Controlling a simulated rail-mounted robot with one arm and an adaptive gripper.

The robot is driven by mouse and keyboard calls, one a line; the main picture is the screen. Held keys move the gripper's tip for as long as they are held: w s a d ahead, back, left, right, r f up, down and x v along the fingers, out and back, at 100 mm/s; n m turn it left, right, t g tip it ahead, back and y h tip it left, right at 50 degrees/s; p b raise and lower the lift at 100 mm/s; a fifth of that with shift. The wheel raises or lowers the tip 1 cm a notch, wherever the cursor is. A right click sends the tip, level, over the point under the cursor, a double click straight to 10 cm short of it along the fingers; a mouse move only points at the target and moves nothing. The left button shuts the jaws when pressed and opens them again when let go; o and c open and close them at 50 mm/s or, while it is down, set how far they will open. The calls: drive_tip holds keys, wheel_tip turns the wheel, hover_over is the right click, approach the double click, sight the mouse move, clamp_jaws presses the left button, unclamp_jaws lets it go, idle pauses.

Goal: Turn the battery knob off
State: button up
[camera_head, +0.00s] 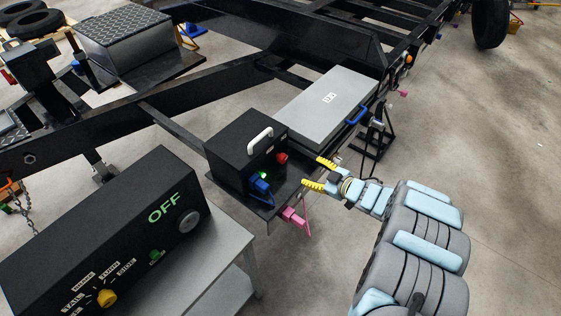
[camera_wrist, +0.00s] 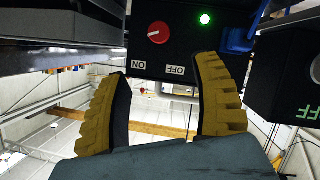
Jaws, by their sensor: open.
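The red battery knob (camera_head: 282,158) is on the face of a black box (camera_head: 243,150) on the trailer frame. In the wrist view the red knob (camera_wrist: 158,32) shows a short white mark on its left part. ON and OFF labels appear upside down between the knob and my fingers, ON on the left and OFF on the right. My gripper (camera_head: 320,174) has yellow ribbed fingers, spread open and empty, to the right of the knob and apart from it. In the wrist view my gripper (camera_wrist: 163,70) opens toward the box, with the knob beyond the gap.
A lit green light (camera_wrist: 205,19) and a blue connector (camera_head: 261,188) are beside the knob. A grey case (camera_head: 328,106) with a blue handle lies behind. A pink connector (camera_head: 293,217) hangs below. A black OFF panel (camera_head: 110,240) stands on a table at front left.

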sight(284, 159)
drive_tip(key=b+x, duration=0.5)
drive_tip(key=x, duration=0.8)
drive_tip(key=shift+s+f, duration=0.1)
drive_tip(key=shift+b+x, duration=0.75)
drive_tip(key=shift+x, duration=0.5)
drive_tip(key=c, duration=1.2)
